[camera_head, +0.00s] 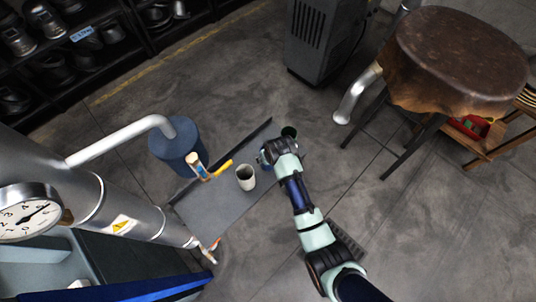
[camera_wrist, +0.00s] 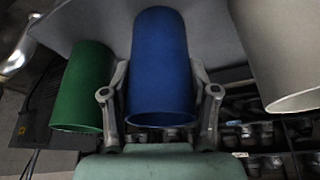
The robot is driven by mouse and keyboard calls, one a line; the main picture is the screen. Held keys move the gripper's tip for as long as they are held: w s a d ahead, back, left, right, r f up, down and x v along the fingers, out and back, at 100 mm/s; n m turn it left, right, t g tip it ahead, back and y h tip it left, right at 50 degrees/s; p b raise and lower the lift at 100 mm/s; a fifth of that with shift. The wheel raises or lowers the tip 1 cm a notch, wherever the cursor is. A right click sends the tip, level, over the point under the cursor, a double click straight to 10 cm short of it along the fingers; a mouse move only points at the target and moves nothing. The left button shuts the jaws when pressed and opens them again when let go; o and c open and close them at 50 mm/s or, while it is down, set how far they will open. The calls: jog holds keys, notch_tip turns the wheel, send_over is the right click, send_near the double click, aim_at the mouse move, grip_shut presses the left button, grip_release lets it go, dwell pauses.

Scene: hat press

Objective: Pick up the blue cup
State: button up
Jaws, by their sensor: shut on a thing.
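The blue cup (camera_wrist: 162,70) fills the middle of the wrist view, between the two fingers of my gripper (camera_wrist: 160,100). The fingers press on its sides, one on each side. In the head view my gripper (camera_head: 266,158) is over the right part of a grey tray-like surface (camera_head: 205,208), and it hides most of the blue cup. I cannot tell whether the cup touches the surface.
A green cup (camera_wrist: 84,88) stands close on one side of the blue cup, and a pale cup (camera_head: 245,178) on the other. A yellow-handled tool (camera_head: 222,168) and a blue cylinder (camera_head: 177,145) are left of my gripper. A round stool (camera_head: 455,60) stands at right.

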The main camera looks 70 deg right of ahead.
notch_tip(320, 180, up, 20)
jog(key=p, duration=0.6)
jog(key=shift+p, duration=0.35)
